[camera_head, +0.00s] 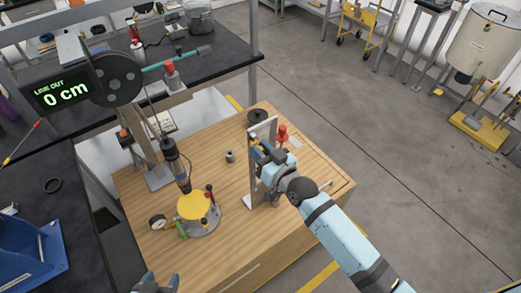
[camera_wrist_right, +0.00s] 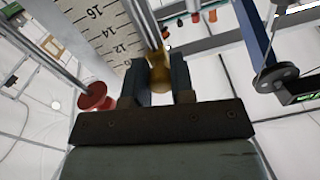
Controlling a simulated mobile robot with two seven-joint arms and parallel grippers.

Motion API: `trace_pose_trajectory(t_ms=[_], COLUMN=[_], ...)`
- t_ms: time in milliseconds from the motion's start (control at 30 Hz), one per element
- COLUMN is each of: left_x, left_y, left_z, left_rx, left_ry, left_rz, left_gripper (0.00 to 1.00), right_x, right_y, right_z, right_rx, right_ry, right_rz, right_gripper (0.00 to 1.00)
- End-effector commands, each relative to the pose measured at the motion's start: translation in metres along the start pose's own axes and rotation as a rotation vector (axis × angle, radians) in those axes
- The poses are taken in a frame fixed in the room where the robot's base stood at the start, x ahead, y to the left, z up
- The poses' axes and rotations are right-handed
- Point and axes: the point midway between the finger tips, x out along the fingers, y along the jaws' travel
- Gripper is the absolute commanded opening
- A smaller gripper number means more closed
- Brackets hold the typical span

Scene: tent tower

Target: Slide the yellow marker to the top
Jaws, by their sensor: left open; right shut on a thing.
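The yellow marker (camera_wrist_right: 159,78) is a small brass-yellow piece on a metal rod (camera_wrist_right: 146,25), beside a white scale (camera_wrist_right: 105,32) with printed numbers 12, 14 and 16. In the right wrist view my right gripper (camera_wrist_right: 160,82) is shut around the marker, which is partly hidden between the fingers. In the head view my right gripper (camera_head: 262,151) is at the upright stand (camera_head: 253,178) on the wooden top, and it hides the marker. My left gripper (camera_head: 158,283) is at the bottom edge, open, away from the stand.
On the wooden top (camera_head: 225,250) stand a yellow-topped device (camera_head: 193,206), a round gauge (camera_head: 157,222) and a small grey weight (camera_head: 230,156). A red knob (camera_head: 282,133) is close to my right gripper.

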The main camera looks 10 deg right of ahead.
Motion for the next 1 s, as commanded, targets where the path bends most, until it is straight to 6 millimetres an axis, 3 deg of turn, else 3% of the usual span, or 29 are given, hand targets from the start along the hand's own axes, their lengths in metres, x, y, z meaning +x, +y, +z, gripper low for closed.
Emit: trace_pose_trajectory(t_ms=[33,100,133,467,633,1000], left_x=[0.0,0.0,-0.001,0.0,0.002,0.009], left_y=[0.0,0.0,0.0,0.001,0.002,0.006], left_z=[-0.001,-0.001,-0.001,0.0,0.004,0.014], left_rx=[0.0,-0.001,-0.001,-0.002,-0.002,-0.004], left_ry=[0.0,0.0,0.0,0.0,0.0,-0.001], left_rz=[0.0,0.0,0.0,0.001,0.004,0.012], left_gripper=[0.61,0.61,0.61,0.61,0.61,0.61], right_x=[0.001,0.001,0.001,-0.003,-0.028,-0.11], right_y=[0.0,0.0,0.0,0.0,0.0,0.0], right_z=[-0.007,-0.006,-0.006,-0.003,-0.001,-0.001], right_rx=[-0.001,-0.001,-0.001,-0.001,-0.002,-0.002], right_ry=[0.014,0.013,0.012,0.008,0.006,0.008], right_rz=[0.0,0.0,0.0,0.0,0.0,0.0], right_gripper=[0.3,0.46,0.48,0.48,0.48,0.48])
